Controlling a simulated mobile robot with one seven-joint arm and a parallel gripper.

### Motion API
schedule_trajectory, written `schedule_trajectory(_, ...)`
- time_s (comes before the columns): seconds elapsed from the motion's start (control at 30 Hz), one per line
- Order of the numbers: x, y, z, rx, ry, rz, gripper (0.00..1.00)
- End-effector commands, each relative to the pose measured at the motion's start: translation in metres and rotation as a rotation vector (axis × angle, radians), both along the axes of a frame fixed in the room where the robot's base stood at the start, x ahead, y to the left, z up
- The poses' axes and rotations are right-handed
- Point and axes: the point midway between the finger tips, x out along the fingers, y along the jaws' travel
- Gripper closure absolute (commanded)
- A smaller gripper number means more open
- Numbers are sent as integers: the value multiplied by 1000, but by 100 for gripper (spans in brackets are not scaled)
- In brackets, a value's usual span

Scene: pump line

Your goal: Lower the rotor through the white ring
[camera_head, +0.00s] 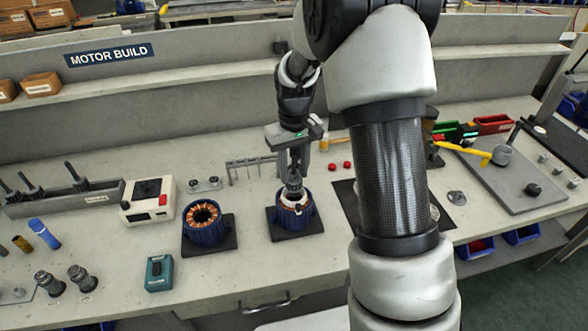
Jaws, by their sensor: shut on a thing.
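My gripper (294,168) points down over the bench and is shut on the grey metal rotor (293,187). The rotor hangs roughly upright over the white ring (289,205). The white ring lies at the top opening of a blue motor housing (294,221), which stands on a dark square pad. The rotor's lower end overlaps the ring in this view. I cannot tell how far it reaches into the ring, or whether it touches it. The gripper and rotor hide the far side of the ring.
A second blue housing with copper windings (205,228) stands just left on its own pad. A small rack (250,166) is behind, with two red caps (340,165) to its right. My forearm hides part of the bench on the right.

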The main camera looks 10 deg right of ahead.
Motion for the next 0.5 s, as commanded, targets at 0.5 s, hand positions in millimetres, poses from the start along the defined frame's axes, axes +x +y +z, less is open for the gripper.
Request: schedule_trajectory(0.5,1,0,-8,0,-2,0,100)
